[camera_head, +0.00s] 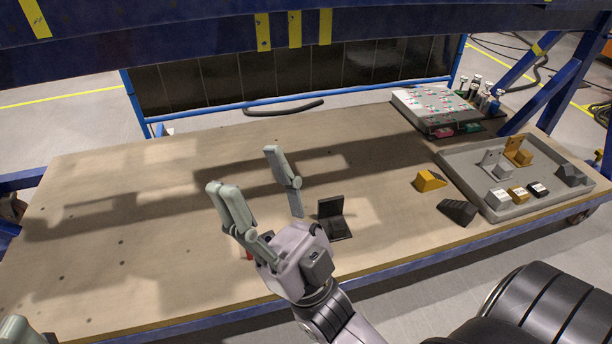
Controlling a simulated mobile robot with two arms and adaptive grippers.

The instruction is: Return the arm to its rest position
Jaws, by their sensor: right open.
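My right gripper (252,190) is open and empty above the front middle of the wooden table (130,200). Its fingers point up and to the left in the picture, wide apart. My right arm comes in from the bottom, over the table's front edge. A black angle bracket (333,219) stands on the table just right of the gripper, apart from its fingers as far as I can tell. A small red thing is mostly hidden behind the gripper. My left gripper cannot be made out; only a pale grey part shows at the bottom left corner.
A grey tray (473,171) with several blocks and brackets lies at the right. A yellow block (430,181) and a black block (458,212) lie left of it. A board with coloured parts (436,107) and bottles (474,87) stand at the back right. The table's left half is clear.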

